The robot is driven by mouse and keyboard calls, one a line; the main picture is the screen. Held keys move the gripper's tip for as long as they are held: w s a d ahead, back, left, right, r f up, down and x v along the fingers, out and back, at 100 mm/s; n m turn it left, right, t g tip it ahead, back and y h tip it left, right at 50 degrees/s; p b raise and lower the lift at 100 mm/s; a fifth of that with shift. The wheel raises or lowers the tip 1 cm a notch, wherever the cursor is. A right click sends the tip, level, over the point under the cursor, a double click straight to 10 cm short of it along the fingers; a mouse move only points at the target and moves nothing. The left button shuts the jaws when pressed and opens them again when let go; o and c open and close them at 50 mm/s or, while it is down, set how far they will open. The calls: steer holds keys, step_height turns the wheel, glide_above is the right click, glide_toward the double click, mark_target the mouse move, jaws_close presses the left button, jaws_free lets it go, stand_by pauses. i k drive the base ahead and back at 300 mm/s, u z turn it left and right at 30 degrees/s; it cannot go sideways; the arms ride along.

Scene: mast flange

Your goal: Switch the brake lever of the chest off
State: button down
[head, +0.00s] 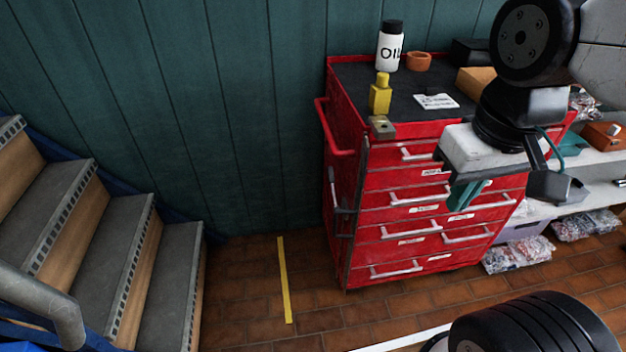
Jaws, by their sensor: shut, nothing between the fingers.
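The red tool chest (352,180) stands against the green wall, with several drawers and a dark top. A slim grey lever-like part (334,192) is on its left side, below the red push handle (338,142); I take it for the brake lever, but its exact position is hard to tell. A thin grey upright bar runs down the front left corner. My gripper (466,194) is shut and empty. It hangs in front of the upper drawers, right of the lever and apart from it, and hides part of the drawer fronts.
Stairs (120,245) rise at the left. Bagged parts (517,253) lie at the right. Brown tiled floor with a yellow strip (285,280) is free left of the chest.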

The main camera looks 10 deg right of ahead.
mark_target(330, 170)
steer(key=u, duration=0.25)
steer(key=i, duration=1.1)
steer(key=z, duration=0.35)
